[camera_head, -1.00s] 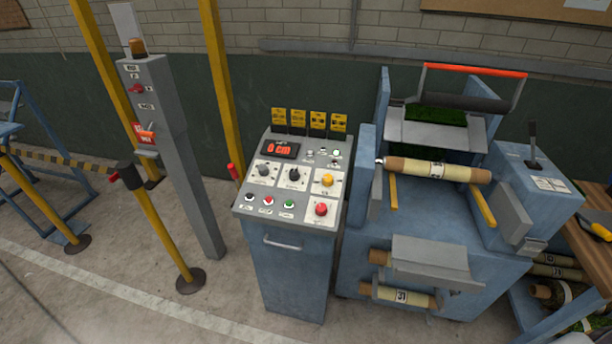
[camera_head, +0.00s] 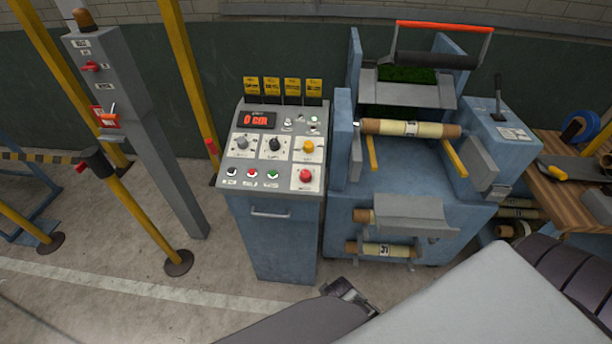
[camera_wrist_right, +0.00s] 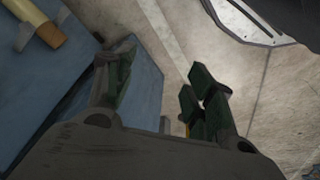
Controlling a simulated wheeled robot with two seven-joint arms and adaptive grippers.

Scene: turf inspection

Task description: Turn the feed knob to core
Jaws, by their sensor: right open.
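The control console (camera_head: 270,215) stands left of the blue machine in the head view. Its sloped panel carries a grey knob (camera_head: 242,142) and a black knob (camera_head: 274,144) side by side, under a red display (camera_head: 258,120) reading 0 cm. The small labels are too blurred to tell which knob is feed or where each points. My right gripper shows in the right wrist view (camera_wrist_right: 160,85), its two dark green fingers apart with nothing between them. In the head view my arm is low in front, below the panel and apart from the knobs. My left gripper is out of view.
A console handle (camera_head: 270,213) juts out below. The blue machine (camera_head: 400,195) holds a roll at right; a grey post (camera_head: 125,120) and yellow poles stand left.

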